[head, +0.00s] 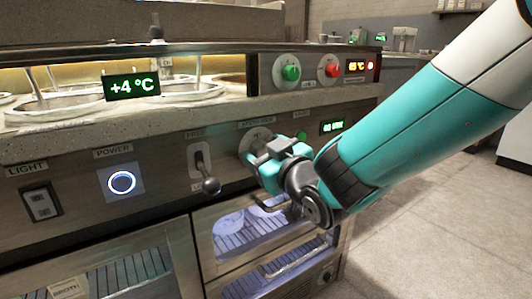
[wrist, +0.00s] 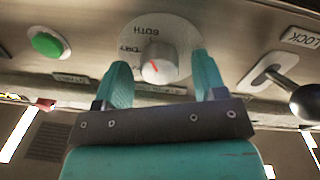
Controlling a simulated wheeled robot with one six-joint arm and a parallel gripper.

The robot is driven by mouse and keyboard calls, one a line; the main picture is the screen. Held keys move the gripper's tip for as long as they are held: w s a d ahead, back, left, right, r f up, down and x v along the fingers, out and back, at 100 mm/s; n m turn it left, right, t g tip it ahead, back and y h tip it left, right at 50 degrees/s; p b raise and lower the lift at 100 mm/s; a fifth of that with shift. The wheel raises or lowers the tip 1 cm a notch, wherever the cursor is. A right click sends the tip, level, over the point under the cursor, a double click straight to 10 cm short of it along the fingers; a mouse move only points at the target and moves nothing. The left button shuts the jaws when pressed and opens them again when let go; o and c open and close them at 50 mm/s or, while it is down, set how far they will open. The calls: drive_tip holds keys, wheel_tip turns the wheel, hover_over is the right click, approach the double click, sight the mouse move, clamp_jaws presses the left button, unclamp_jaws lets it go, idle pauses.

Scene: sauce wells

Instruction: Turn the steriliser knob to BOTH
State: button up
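The steriliser knob (wrist: 157,66) is a pale round knob with a red pointer mark, on a white dial plate (wrist: 180,35). In the wrist view the panel is upside down; BOTH is printed on the plate above the knob and DRY to its left. The red mark is short and slanted, and does not point squarely at BOTH. My gripper (wrist: 160,75) is open, its teal fingers on either side of the knob with gaps. In the head view my gripper (head: 268,160) is at the dial plate (head: 256,139) and hides the knob.
A lever (head: 202,172) with a dark ball end sticks out left of the dial; it also shows at right in the wrist view (wrist: 307,102). A green button (wrist: 47,44) is on the other side. A power button (head: 122,183) and light switch (head: 41,203) are further left.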

drive_tip(key=b+v, duration=1.2)
drive_tip(key=v, duration=0.5)
drive_tip(key=shift+s+d, duration=0.1)
